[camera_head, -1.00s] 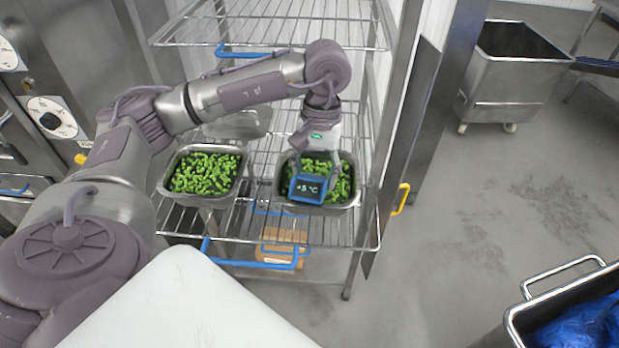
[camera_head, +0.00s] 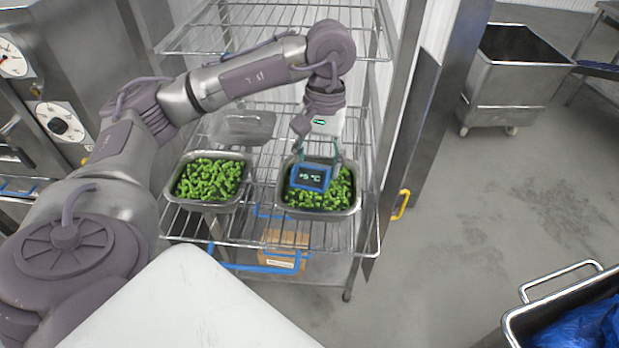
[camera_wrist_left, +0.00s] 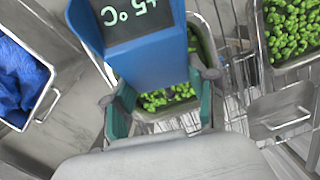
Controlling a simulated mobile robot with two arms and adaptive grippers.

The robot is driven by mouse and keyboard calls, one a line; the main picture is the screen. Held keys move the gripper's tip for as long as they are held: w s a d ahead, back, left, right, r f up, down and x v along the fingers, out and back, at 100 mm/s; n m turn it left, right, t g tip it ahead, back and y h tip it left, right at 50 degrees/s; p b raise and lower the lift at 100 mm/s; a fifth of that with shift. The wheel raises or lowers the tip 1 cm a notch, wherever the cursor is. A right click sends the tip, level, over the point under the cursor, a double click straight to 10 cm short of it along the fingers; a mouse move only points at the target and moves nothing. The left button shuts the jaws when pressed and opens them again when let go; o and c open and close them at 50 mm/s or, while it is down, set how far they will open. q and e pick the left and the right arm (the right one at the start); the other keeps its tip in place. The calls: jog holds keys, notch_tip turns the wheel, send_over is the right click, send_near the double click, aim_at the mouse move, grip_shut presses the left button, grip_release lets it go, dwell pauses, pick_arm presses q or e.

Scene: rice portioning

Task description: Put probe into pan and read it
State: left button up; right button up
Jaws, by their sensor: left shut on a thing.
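My left gripper (camera_head: 319,160) is shut on the probe (camera_head: 310,177), a blue unit with a dark display. The gripper and probe are over the right pan (camera_head: 318,214), a metal pan of green vegetables on the wire shelf. The probe's lower end is hidden, so I cannot tell how deep it goes. A second pan (camera_head: 208,205) of green vegetables stands to the left. My right gripper is out of view.
The wire rack (camera_head: 270,237) has a shelf above the pans and a cardboard box (camera_head: 285,250) below. A metal cart (camera_head: 515,75) and a bin with blue bags (camera_head: 585,325) stand right, with bare floor between.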

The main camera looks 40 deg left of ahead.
pick_arm(q)
jog(key=shift+r+p, duration=0.9)
jog(key=shift+r, duration=1.45)
